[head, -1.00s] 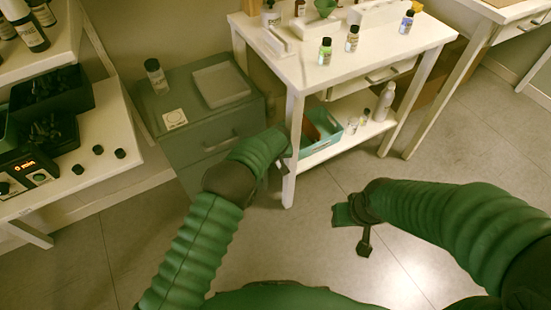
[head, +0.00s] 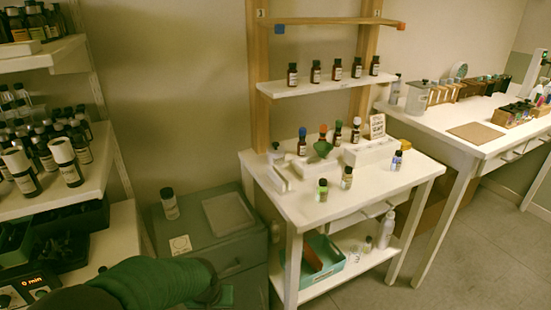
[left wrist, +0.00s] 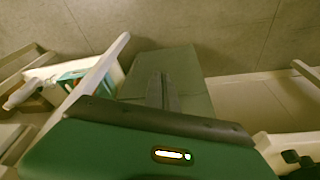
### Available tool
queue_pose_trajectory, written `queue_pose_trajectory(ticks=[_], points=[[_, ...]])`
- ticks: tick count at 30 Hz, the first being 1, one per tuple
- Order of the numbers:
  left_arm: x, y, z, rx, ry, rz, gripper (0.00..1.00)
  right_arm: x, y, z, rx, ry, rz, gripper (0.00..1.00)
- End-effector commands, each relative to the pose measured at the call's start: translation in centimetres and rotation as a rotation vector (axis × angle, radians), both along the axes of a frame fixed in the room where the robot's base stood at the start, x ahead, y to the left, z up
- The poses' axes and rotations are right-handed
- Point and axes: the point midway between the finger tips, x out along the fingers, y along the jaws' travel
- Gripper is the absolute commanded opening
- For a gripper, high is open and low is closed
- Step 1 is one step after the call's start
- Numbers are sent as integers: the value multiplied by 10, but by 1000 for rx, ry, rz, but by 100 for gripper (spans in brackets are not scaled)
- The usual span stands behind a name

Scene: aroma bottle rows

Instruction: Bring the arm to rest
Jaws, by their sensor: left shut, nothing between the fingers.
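My left arm (head: 155,283) comes in at the bottom left of the head view, its sleeve green, in front of the grey-green cabinet. Its hand shows only in part at the bottom edge. In the left wrist view my left gripper (left wrist: 163,92) is a pair of dark fingers, shut and empty, above the grey-green cabinet (left wrist: 195,75). My right arm and gripper are not in view.
A bottle (head: 170,204) and a shallow tray (head: 228,213) are on the cabinet (head: 190,232). A white workbench (head: 300,210) with several bottles stands right of it. Crowded bottle shelves (head: 75,198) are at left. Floor (head: 465,255) shows at lower right.

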Motion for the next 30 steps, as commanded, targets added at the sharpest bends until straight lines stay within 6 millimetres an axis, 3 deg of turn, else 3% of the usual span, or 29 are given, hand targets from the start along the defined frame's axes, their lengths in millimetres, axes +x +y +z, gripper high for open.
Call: queue_pose_trajectory(ticks=[3,9,12,17,24,27,30], points=[[-61,23,14,-1,15,-11,0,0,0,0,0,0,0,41],[-157,46,18,6,37,-38,0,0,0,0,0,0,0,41],[-156,45,63,6,39,-44,0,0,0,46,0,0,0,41],[-156,45,115,6,42,-43,0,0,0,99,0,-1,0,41],[-156,45,221,6,42,-42,0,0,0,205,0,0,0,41],[-156,45,251,6,42,-42,0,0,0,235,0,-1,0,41],[-156,45,262,6,43,-42,0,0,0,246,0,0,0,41]])
